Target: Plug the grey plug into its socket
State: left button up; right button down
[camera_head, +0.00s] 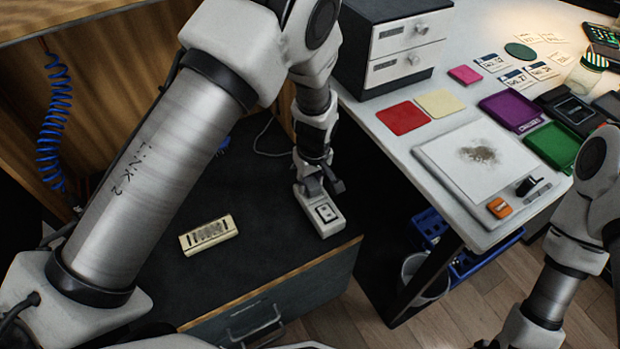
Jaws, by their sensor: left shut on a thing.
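My left gripper (322,187) points down over the dark surface in the middle of the head view. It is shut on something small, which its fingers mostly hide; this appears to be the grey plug. Just below the fingers lies a light grey block (329,221) with a dark-outlined square on its face, which looks like a socket box. The fingers overlap its far end, and I cannot tell whether the plug touches it. A cream slotted block (208,235) lies to the left. My right arm enters at the right edge, but its gripper is out of view.
The dark surface (260,255) around the blocks is mostly clear, above a drawer front with a handle (254,319). A white desk (385,140) to the right carries a drawer unit (405,50), coloured cards and trays. A blue coiled cord (55,130) hangs at the left.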

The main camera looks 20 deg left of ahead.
dwell(0.3)
pick_arm(q)
jog(key=shift+f, duration=0.2)
jog(key=o, duration=1.1)
jog(key=shift+o, duration=0.2)
jog(key=r, duration=0.7)
jog(key=shift+s+d+r, duration=0.25)
jog(key=shift+s+d, duration=0.05)
jog(key=shift+d, duration=0.05)
